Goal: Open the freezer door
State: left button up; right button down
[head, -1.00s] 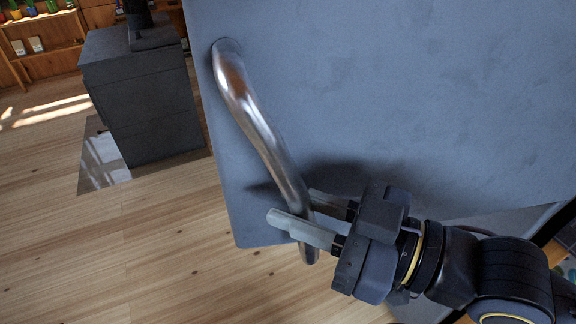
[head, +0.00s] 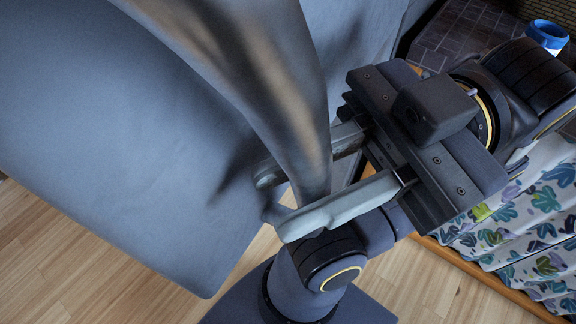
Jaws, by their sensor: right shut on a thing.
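The freezer door (head: 110,150) is a large grey-blue panel filling the left and upper part of the head view, tilted in the picture. Its curved metal handle (head: 265,75) runs from the top down to the middle, very close to the camera. My right gripper (head: 285,205) comes in from the right, with one finger on each side of the handle's lower end, shut on it. The handle's upper end is cut off by the frame edge. My left gripper is not in view.
A patterned leaf-print cloth (head: 530,225) hangs at the right, above a wooden edge. A blue-rimmed object (head: 546,35) stands on dark tiles (head: 465,35) at the upper right. Bare plank floor (head: 420,285) shows below.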

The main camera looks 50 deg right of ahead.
jog(key=c, duration=1.3)
grip_release()
jog(key=v, duration=0.7)
jog(key=shift+s+a+r, duration=0.1)
jog(key=shift+s+r, duration=0.05)
jog(key=shift+s, duration=0.05)
